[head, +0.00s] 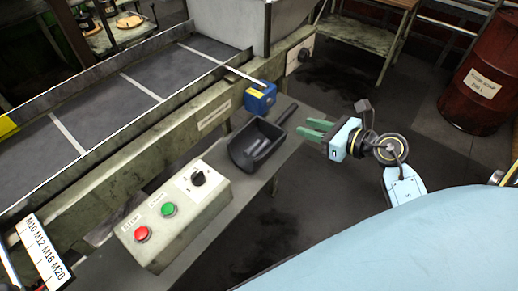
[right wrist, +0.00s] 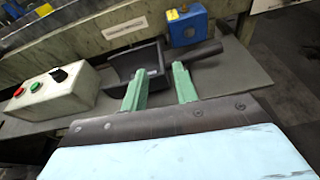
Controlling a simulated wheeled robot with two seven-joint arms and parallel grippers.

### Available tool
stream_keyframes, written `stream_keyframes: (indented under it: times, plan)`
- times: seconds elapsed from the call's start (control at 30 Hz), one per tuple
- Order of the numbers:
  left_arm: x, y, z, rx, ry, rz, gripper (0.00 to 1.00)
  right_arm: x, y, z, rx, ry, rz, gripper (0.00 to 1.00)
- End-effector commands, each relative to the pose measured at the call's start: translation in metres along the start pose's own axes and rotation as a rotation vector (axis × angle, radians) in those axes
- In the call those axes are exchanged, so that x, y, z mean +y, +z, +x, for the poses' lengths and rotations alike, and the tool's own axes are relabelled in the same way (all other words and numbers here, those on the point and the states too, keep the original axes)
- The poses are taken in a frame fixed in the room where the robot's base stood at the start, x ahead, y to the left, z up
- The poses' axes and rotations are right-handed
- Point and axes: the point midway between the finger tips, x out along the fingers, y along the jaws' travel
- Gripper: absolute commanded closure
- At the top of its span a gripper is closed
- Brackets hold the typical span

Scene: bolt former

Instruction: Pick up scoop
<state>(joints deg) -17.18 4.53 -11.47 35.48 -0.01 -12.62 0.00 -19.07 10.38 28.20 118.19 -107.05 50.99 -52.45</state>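The black scoop (head: 257,144) lies on a narrow grey shelf (head: 226,208) with its handle pointing to the upper right in the head view. In the right wrist view the scoop (right wrist: 148,55) lies beyond the fingers, its handle (right wrist: 207,50) to the right. Something grey lies in its bowl. My right gripper (head: 309,131) has green fingers that are apart with nothing between them. It is to the right of the scoop, not touching it. In the right wrist view the right gripper (right wrist: 158,82) also shows open. My left gripper is not in view.
A control box (head: 175,214) with red and green buttons and a black knob stands left of the scoop. A blue box (head: 260,97) sits behind the handle. A conveyor (head: 120,100) runs behind the shelf. A red barrel (head: 484,85) stands at far right.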

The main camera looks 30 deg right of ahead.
Motion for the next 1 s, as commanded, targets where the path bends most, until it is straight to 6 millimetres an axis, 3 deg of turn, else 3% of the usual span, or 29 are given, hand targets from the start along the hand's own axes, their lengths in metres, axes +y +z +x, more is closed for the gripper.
stream_keyframes:
  times: [0.17,0.5,0.73,1.0]
  plan:
    - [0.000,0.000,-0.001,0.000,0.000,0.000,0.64,-0.003,-0.014,0.008,0.072,0.013,-0.050,0.71]
    - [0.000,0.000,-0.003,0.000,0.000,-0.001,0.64,-0.002,-0.019,0.068,0.072,0.013,-0.048,0.71]
    - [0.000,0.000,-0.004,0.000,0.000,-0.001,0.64,-0.001,-0.020,0.085,0.072,0.014,-0.048,0.71]
    - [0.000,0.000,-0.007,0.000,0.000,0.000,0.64,0.001,-0.022,0.123,0.071,0.013,-0.047,0.71]
